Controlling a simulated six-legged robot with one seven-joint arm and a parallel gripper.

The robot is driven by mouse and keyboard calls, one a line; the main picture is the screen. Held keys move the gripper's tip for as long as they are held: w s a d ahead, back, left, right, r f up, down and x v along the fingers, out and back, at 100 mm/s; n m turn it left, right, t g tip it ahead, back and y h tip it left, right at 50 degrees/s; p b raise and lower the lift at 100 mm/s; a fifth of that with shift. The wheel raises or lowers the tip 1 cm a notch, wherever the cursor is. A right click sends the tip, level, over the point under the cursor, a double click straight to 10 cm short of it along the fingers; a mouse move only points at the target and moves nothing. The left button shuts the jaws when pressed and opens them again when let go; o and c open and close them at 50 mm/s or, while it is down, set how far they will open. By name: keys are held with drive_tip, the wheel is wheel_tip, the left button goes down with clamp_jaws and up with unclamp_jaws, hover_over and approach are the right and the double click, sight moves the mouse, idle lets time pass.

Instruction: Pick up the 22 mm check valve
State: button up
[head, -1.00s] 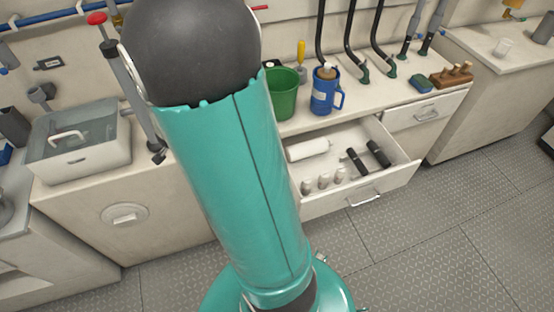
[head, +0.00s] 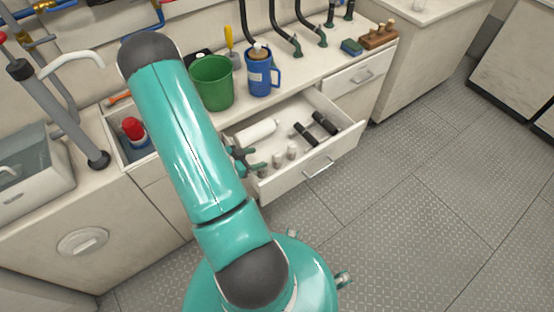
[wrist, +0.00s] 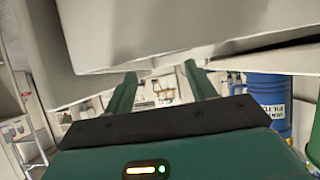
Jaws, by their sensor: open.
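An open white drawer (head: 345,140) holds a white roll (head: 256,132), two black cylinders, one of them at the right (head: 325,123), and a few small pale fittings (head: 292,150) near its front. I cannot tell which of these, if any, is the 22 mm check valve. My gripper (head: 250,159) is at the left end of the drawer, beside the small fittings, partly behind my arm. In the wrist view its two green fingers (wrist: 162,84) are apart with nothing seen between them. Pale panels cross close in front of them.
On the counter above the drawer stand a green bucket (head: 212,82), a labelled blue jug (head: 259,72) and black hoses. A wooden block (head: 379,37) lies at its far right. An open compartment with a red-topped item (head: 134,130) is at left. The floor at right is clear.

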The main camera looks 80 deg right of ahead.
sight(276, 153)
drive_tip(key=x, duration=0.9)
drive_tip(key=shift+w+d, duration=0.1)
drive_tip(key=shift+w, duration=0.1)
drive_tip(key=c, duration=1.1)
drive_tip(key=shift+r, duration=0.1)
